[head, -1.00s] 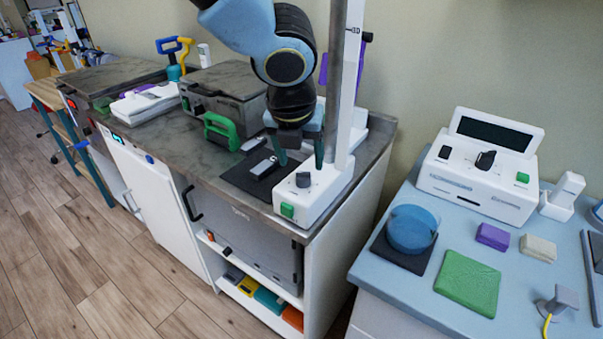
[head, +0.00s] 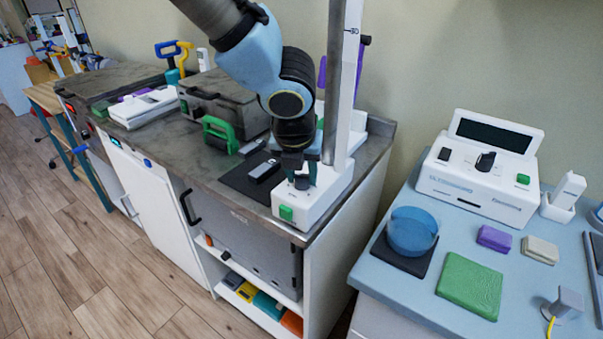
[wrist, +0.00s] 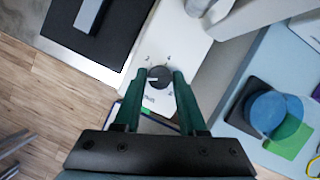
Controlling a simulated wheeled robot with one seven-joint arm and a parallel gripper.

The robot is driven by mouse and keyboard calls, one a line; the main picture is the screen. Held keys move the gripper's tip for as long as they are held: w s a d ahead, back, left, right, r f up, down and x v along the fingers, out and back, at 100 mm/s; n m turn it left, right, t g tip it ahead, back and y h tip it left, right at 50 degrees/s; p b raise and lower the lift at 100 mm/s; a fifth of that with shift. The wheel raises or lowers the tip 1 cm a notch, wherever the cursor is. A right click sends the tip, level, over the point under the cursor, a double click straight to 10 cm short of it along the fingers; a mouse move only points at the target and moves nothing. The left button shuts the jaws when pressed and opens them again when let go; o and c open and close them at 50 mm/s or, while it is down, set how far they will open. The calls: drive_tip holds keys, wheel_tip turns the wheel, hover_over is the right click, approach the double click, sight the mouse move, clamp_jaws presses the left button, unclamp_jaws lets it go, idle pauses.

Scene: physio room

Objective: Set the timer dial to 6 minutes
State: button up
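The timer dial is a dark round knob (wrist: 159,77) on the white base of the pole unit (head: 318,205). In the wrist view its pale pointer line points left. Small numerals are printed around it, with what looks like a 2 and a 4 on the far side; the others are too small to read. My gripper (wrist: 159,76) reaches down over the dial, one green finger at each side. The inner finger faces appear to meet the knob's sides. In the head view my gripper (head: 302,178) mostly hides the dial.
A green button (head: 286,212) is on the base's front. The metal pole (head: 336,80) rises close behind my gripper. A black mat (head: 240,180) with a grey block (head: 264,170) lies to the left. Another white device with a knob (head: 480,180) stands on the blue table.

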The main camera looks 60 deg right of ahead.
clamp_jaws()
